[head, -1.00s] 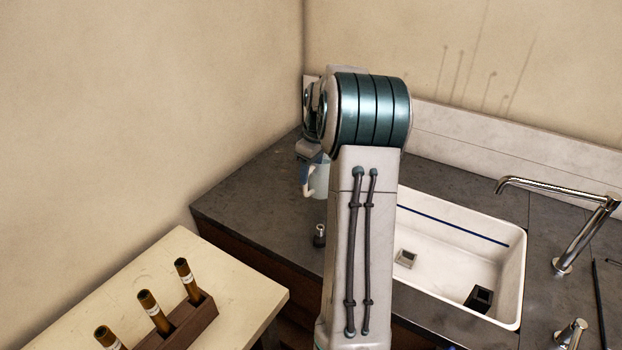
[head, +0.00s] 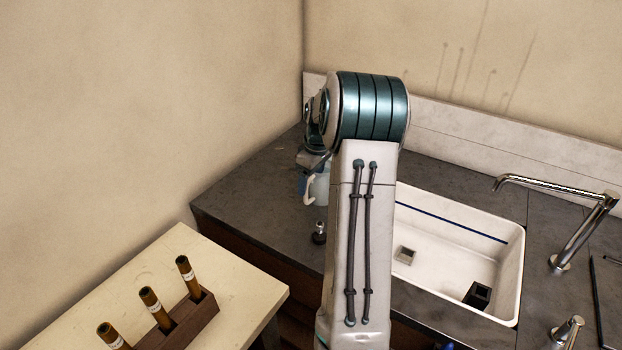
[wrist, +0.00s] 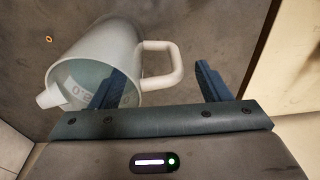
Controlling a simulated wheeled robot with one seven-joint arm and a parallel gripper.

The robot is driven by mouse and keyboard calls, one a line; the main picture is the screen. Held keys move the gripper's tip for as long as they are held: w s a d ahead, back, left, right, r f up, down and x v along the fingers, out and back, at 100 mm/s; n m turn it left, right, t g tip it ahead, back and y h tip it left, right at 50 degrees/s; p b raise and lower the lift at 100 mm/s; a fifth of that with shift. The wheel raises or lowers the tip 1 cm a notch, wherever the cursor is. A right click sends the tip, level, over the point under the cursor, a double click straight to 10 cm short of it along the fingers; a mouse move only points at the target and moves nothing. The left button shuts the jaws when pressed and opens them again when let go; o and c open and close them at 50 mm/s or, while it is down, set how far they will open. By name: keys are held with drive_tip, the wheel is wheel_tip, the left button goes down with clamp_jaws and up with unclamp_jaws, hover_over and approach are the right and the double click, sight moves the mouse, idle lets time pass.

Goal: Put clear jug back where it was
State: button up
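The clear jug (wrist: 92,64), pale and translucent with a white handle (wrist: 178,66), is at the left of the wrist view, its mouth facing the camera. In the head view the jug (head: 319,188) is at the counter's left part, partly hidden by my arm. My gripper (wrist: 160,85) is open, with its blue fingers spread apart. The handle shows between the fingers, and the left finger overlaps the jug's mouth. I cannot tell whether that finger touches the jug.
A dark counter (head: 262,205) holds a white sink (head: 455,240) to the right, with a chrome tap (head: 570,235). A small dark and metallic object (head: 319,232) stands near the counter's front edge. A pale table (head: 235,285) with a wooden rack (head: 190,322) is at lower left.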

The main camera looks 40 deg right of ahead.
wheel_tip(320, 180, up, 12)
drive_tip(key=s+b, duration=0.1)
drive_tip(key=s+a+r, duration=0.3)
drive_tip(key=a, duration=0.7)
drive_tip(key=s+a+f+m+t, duration=0.1)
drive_tip(key=s+a+f+m, duration=0.1)
drive_tip(key=s+a, duration=0.7)
drive_tip(key=s+a+f+m+t, duration=0.1)
drive_tip(key=s+a+f, duration=0.3)
drive_tip(key=s+a, duration=0.5)
drive_tip(key=s+m, duration=0.1)
drive_tip(key=s, duration=0.1)
drive_tip(key=shift+s+a+h, duration=0.35)
drive_tip(key=shift+s+h, duration=0.05)
